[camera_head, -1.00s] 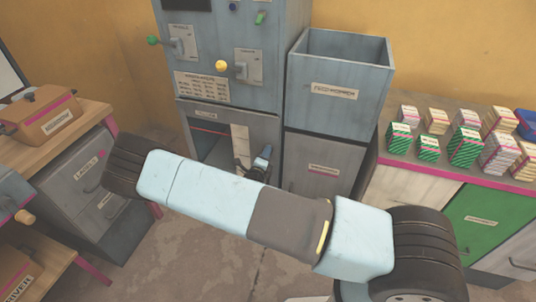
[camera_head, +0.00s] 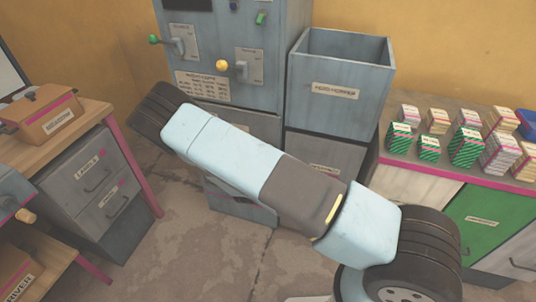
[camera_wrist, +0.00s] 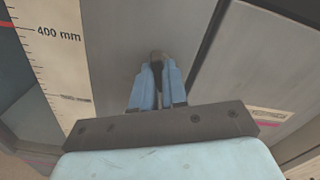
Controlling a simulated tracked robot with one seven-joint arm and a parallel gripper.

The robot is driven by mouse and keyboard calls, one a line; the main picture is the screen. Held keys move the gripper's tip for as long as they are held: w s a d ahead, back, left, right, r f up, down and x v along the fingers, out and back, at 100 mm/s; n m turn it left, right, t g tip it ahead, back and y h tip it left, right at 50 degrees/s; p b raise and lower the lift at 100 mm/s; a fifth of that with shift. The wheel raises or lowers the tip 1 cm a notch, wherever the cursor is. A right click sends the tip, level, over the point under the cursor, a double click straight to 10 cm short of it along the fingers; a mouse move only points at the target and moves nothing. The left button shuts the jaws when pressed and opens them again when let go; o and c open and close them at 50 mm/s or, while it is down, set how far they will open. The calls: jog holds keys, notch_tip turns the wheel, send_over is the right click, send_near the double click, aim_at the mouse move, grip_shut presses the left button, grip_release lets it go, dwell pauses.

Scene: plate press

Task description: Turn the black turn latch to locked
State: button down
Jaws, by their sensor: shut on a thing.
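The black turn latch (camera_wrist: 158,74) shows in the wrist view as a small dark piece on a grey panel, between my fingertips. My gripper (camera_wrist: 157,70) has its two light blue fingers shut on it, one on each side. The fingers cover much of the latch, so I cannot tell its turn position. In the head view, my arm hides both the latch and my gripper.
The press cabinet (camera_head: 265,80) has a green knob (camera_head: 154,39) and a yellow knob (camera_head: 222,65). An open hopper (camera_head: 340,70) stands right of it. A ruler strip (camera_wrist: 55,40) is left of my fingers. Stacked packs (camera_head: 466,147) sit on the right counter.

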jog(key=shift+w+a+m, duration=0.1)
jog(key=shift+a+m, duration=0.05)
jog(key=shift+m, duration=2.05)
jog(key=shift+r, duration=0.1)
jog(key=c, duration=1.2)
grip_release()
jog(key=shift+o, duration=0.2)
jog(key=v, duration=1.3)
jog(key=shift+s, duration=0.4)
